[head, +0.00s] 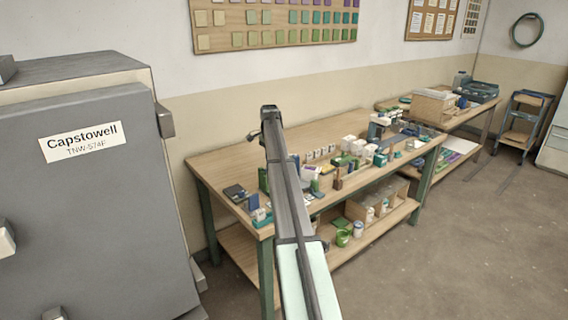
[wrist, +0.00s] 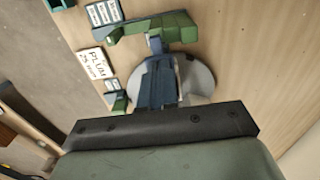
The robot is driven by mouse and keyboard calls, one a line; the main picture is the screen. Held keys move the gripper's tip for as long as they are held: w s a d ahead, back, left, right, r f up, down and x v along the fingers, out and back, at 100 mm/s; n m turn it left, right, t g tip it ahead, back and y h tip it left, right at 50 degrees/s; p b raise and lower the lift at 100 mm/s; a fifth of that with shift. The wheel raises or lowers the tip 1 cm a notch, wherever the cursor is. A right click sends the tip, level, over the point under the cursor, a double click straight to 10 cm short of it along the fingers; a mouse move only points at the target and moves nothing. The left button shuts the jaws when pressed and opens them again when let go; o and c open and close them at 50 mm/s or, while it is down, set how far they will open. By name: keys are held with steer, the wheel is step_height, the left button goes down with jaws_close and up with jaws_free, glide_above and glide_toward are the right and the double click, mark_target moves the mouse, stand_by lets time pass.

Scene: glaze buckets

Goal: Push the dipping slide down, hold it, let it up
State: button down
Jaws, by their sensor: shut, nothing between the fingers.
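My gripper (wrist: 157,68) shows in the wrist view as dark blue-grey fingers close together, with nothing between them. Just past the fingertips is the dipping stand, seen from above. Its green bracket (wrist: 172,24) runs across the top, with a small blue-grey part at its lower edge near the fingertips. I cannot tell whether the fingertips touch it. A round grey bucket or disc (wrist: 202,80) lies beneath and to the right of the fingers, partly hidden by them. In the head view my raised arm covers the left part of the bench, and I cannot make out the gripper there.
A card reading "PLUM" (wrist: 96,63) lies left of the stand. The wooden bench (head: 213,160) carries several small items and white containers. A grey cabinet (head: 90,200) stands at the left. The wood right of the stand is clear in the wrist view.

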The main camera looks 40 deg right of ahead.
steer(key=shift+f, duration=1.1)
stand_by(2.1)
step_height(320, 180, up, 11)
steer(key=shift+f, duration=0.15)
stand_by(1.5)
steer(key=shift+f, duration=0.1)
stand_by(0.9)
